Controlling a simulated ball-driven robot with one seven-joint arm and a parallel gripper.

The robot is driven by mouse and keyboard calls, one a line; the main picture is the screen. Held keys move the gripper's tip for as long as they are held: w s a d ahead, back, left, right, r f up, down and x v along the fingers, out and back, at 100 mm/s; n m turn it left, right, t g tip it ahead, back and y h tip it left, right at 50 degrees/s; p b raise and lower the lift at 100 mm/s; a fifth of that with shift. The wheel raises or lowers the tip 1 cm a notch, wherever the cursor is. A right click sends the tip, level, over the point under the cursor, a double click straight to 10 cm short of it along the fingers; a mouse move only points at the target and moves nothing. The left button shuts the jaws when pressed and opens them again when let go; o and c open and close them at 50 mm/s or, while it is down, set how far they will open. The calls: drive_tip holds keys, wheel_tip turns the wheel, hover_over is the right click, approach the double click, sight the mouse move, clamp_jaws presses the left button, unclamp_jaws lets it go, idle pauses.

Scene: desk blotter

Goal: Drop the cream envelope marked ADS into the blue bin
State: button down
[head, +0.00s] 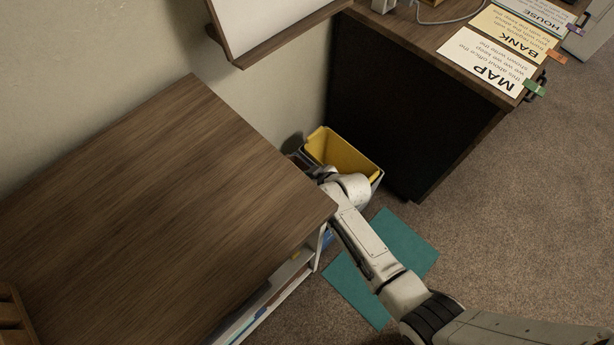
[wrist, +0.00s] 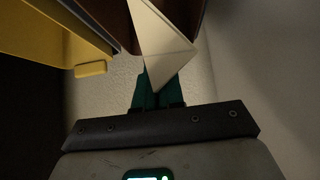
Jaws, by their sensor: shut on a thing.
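A cream envelope (wrist: 160,32) shows in the wrist view, its pointed lower end between the teal fingers of my gripper (wrist: 158,92). The fingers are shut on it. No ADS marking can be read on the side I see. In the head view my gripper and the envelope are hidden by my arm and the wooden top's corner, beside a yellow bin (head: 343,153). The yellow bin also shows at the upper left of the wrist view (wrist: 50,28), apart from the envelope. I cannot make out the blue bin; only a small blue patch (head: 327,239) shows beside my arm.
A wooden-topped cabinet (head: 150,200) with shelves fills the left. A dark desk (head: 375,100) stands behind the yellow bin, with cards reading MAP (head: 485,62) and BANK (head: 515,35). A teal mat (head: 405,238) lies under my arm. Carpet at right is clear.

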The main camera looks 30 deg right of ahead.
drive_tip(key=shift+f+b, duration=1.2)
drive_tip(key=shift+f, duration=0.25)
drive_tip(key=c, duration=1.2)
unclamp_jaws()
drive_tip(key=shift+o, duration=0.2)
drive_tip(key=p+v, duration=0.4)
drive_tip(key=v, duration=0.6)
drive_tip(key=shift+s+d+r, duration=0.1)
drive_tip(key=shift+s+r, duration=0.2)
